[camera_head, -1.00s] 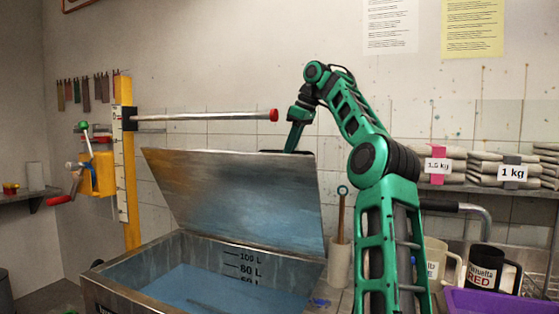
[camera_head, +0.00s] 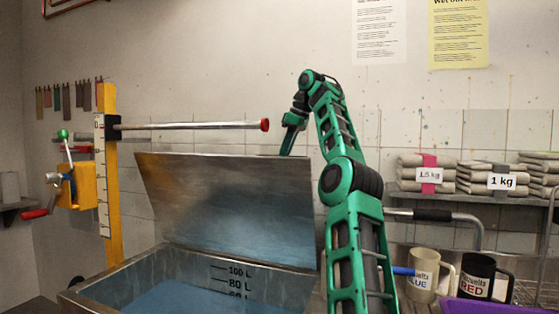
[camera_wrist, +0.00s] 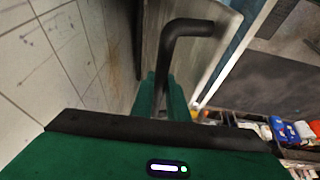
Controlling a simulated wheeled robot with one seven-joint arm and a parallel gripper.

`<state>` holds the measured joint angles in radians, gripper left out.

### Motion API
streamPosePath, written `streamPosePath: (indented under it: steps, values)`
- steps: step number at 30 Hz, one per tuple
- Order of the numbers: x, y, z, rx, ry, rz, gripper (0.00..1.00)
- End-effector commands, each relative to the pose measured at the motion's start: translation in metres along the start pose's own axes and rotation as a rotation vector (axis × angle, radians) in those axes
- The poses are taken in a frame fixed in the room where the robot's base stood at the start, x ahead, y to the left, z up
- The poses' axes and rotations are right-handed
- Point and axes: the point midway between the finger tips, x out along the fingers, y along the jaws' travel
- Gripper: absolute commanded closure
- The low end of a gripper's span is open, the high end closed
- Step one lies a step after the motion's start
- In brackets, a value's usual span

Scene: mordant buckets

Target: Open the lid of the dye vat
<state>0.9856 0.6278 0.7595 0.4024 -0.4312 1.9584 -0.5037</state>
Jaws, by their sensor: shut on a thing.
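The dye vat (camera_head: 285,284) is a metal tub with blue liquid and litre marks on its inner wall. Its metal lid (camera_head: 225,205) stands raised at the back, tilted steeply with the inside facing the camera. My gripper (camera_head: 287,150) is at the lid's top edge, its fingertips hidden behind the lid in the head view. In the wrist view, my gripper (camera_wrist: 162,100) is shut on the black bent bar of the lid handle (camera_wrist: 185,28), beside the lid's metal face.
A yellow post with a horizontal metal bar (camera_head: 195,126) stands left of and behind the vat. At right are a blue-labelled mug (camera_head: 423,272), a red-labelled mug (camera_head: 482,276), a purple bin (camera_head: 490,307) and a shelf of folded cloth (camera_head: 465,177). The tiled wall is close behind.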

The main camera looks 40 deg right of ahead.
Motion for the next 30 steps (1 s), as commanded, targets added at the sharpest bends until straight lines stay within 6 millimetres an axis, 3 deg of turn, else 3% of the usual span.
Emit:
streamPosePath:
  steps: [1, 3, 30]
  values:
    - [0.001, -0.001, -0.005, -0.008, 0.009, 0.001, 0.84]
    - [0.0, -0.001, -0.004, -0.007, 0.008, 0.001, 0.68]
    - [-0.014, 0.002, -0.004, -0.003, 0.004, 0.002, 0.68]
